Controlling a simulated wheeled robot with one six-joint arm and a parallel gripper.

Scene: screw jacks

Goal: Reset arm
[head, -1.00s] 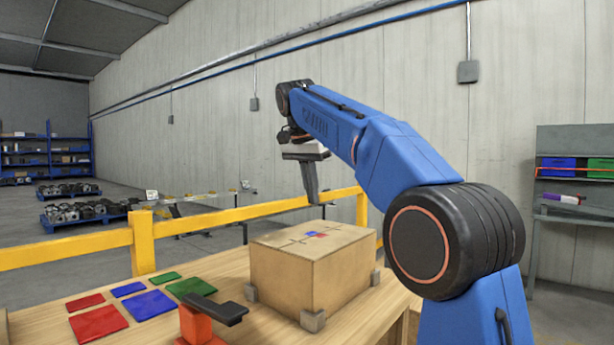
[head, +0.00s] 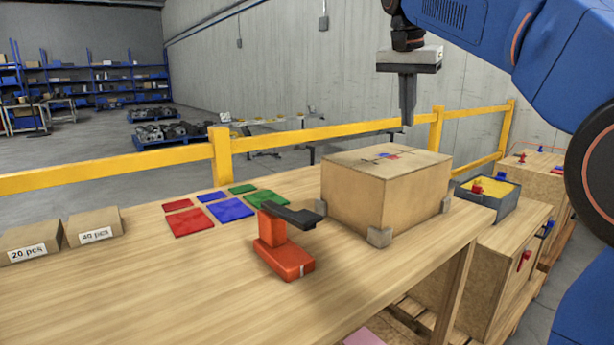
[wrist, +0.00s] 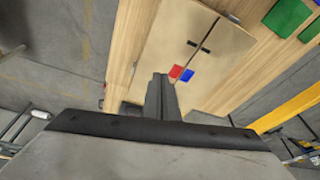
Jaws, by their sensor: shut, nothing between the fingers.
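My gripper (head: 407,122) hangs from my blue arm, pointing down above the back right part of a closed cardboard box (head: 378,204). Its fingers are together with nothing between them, and it is apart from the box. In the wrist view my shut gripper (wrist: 160,78) points at the box top (wrist: 215,60), which bears small red and blue marks and a dark line. The box stands on the wooden table (head: 150,285) between grey corner blocks (head: 380,237).
An orange stand with a dark arm (head: 285,245) is left of the box. Red, blue and green squares (head: 230,209) lie behind it. Two labelled cartons (head: 95,227) are at the left. A grey bin with yellow contents (head: 488,193) is right of the box. A yellow rail (head: 290,132) runs behind.

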